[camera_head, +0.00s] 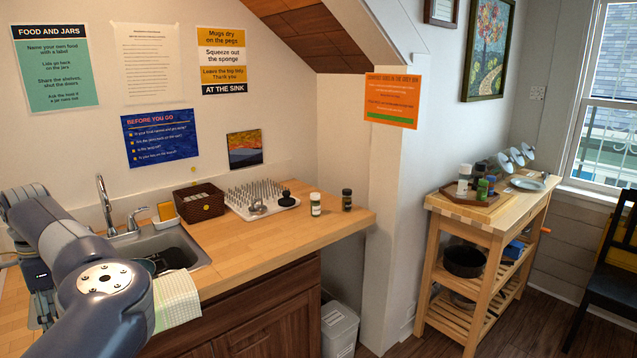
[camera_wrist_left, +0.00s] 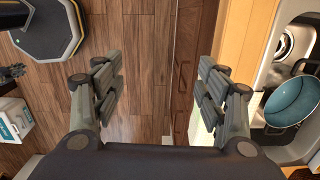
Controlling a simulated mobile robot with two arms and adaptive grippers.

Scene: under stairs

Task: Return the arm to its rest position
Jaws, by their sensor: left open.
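My left arm (camera_head: 72,250) comes in from the left in the head view, bent over the counter's left end and covering part of the sink. Its gripper is not clearly visible there. In the left wrist view my left gripper (camera_wrist_left: 162,88) has its two fingers spread wide, with nothing between them. It points down past the counter front, with floor and cabinet front below.
The sink (camera_head: 190,251) with a faucet (camera_head: 104,200) is close to the arm. It holds a blue bowl (camera_wrist_left: 288,106). A towel (camera_head: 176,300) hangs at the counter edge. The counter (camera_head: 260,228) bears a basket (camera_head: 199,202), a peg rack (camera_head: 262,195) and two jars. A wooden cart (camera_head: 490,225) stands right.

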